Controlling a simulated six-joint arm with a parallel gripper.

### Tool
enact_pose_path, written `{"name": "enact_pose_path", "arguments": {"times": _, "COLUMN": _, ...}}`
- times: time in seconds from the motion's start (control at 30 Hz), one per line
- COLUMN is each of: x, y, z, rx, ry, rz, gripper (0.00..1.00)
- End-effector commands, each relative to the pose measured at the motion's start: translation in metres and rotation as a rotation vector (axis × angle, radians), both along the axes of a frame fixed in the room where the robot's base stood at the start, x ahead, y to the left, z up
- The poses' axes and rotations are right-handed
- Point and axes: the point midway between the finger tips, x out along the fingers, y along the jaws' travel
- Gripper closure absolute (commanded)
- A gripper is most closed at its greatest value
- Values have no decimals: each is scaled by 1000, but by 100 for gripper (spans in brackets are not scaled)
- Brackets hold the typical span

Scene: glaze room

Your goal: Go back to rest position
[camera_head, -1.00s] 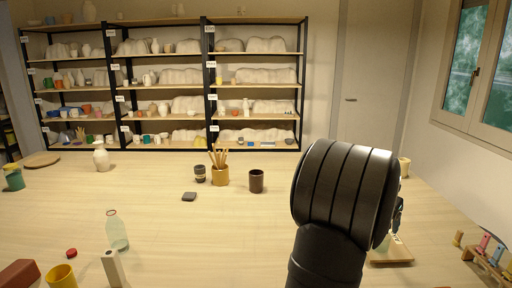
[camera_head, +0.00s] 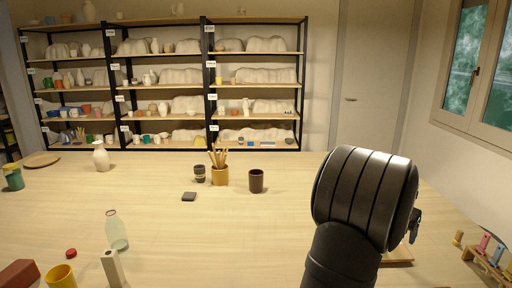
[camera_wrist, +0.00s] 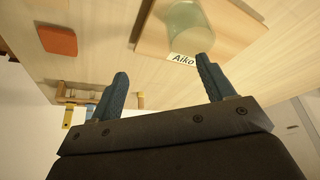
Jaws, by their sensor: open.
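My gripper (camera_wrist: 162,92) shows in the wrist view with its two blue fingers apart and nothing between them. Beyond the fingers, a wooden board (camera_wrist: 150,38) carries a greenish glass vessel (camera_wrist: 187,28) and a label reading "Aiko". The fingers look clear of the vessel. In the head view my arm fills the right of the table and hides most of the same board (camera_head: 399,256); the gripper is almost wholly hidden behind the arm there.
A glass bottle (camera_head: 116,232) and yellow cup (camera_head: 61,276) are front left. A wooden rack (camera_head: 488,268) is at right. The centre front is clear.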

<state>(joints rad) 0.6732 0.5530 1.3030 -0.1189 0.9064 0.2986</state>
Motion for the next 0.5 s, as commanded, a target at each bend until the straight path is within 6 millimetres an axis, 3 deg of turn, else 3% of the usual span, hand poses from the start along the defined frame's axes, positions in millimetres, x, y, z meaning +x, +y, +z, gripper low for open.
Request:
{"name": "enact_pose_path", "arguments": {"times": 0.4, "x": -68, "y": -29, "z": 45, "rx": -1, "ry": -2, "rz": -5, "gripper": 26}}
{"name": "enact_pose_path", "arguments": {"times": 0.5, "x": -62, "y": -47, "z": 41, "rx": 2, "ry": 1, "rz": -37, "gripper": 26}}
